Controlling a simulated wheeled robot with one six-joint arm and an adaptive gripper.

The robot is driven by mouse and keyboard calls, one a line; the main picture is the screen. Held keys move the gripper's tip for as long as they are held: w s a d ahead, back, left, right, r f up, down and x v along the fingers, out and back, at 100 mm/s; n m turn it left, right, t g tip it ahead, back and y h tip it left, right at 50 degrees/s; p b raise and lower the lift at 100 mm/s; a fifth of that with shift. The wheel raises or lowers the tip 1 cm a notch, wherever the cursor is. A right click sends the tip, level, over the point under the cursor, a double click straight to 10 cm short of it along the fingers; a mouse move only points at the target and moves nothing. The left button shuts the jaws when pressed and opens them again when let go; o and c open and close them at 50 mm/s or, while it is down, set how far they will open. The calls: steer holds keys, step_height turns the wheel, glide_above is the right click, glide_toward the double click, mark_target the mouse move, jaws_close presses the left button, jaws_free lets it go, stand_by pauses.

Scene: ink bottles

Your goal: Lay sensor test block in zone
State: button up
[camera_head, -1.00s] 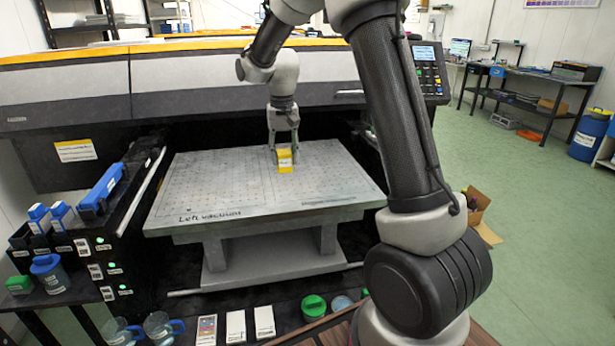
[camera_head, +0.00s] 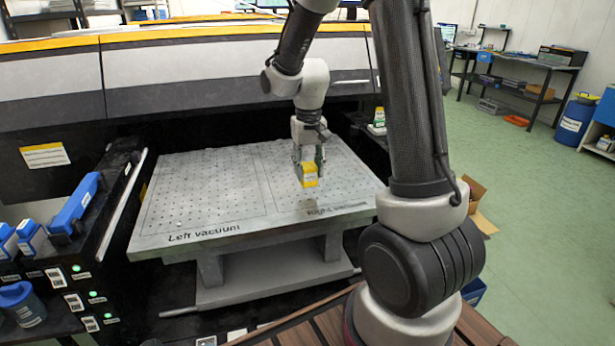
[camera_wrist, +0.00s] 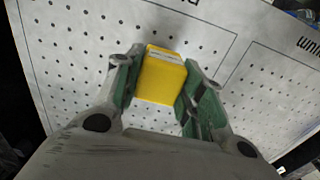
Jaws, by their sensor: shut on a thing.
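The yellow test block (camera_head: 310,180), with a pale label strip, is held between the fingers of my gripper (camera_head: 309,160). In the wrist view the block (camera_wrist: 161,78) sits between the green finger pads of my gripper (camera_wrist: 160,85). The block is over the right part of the perforated grey vacuum table (camera_head: 200,195), which is marked "Left vacuum" at left and has another marking at right. I cannot tell whether the block's underside touches the table. In the wrist view, outlined zones show on the table surface (camera_wrist: 85,50).
A large printer body (camera_head: 200,80) stands behind the table. A black rack with blue bottles (camera_head: 75,205) is at the left. A cardboard box (camera_head: 474,195) lies on the green floor at right. The left part of the table is clear.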

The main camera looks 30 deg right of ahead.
mark_target(308, 176)
steer(key=shift+f, duration=1.5)
steer(key=o, duration=1)
steer(key=shift+f, duration=0.1)
step_height(308, 176, up, 12)
steer(key=s+r+t, duration=0.1)
steer(key=s+r, duration=0.1)
steer(key=s, duration=0.5)
steer(key=s+r+n+t, duration=0.1)
steer(key=s+r+t, duration=0.1)
steer(key=s, duration=0.6)
steer(key=s+d+r+n+t, duration=0.1)
steer(key=s+r, duration=0.2)
steer(key=s, duration=0.5)
steer(key=shift+r, duration=0.35)
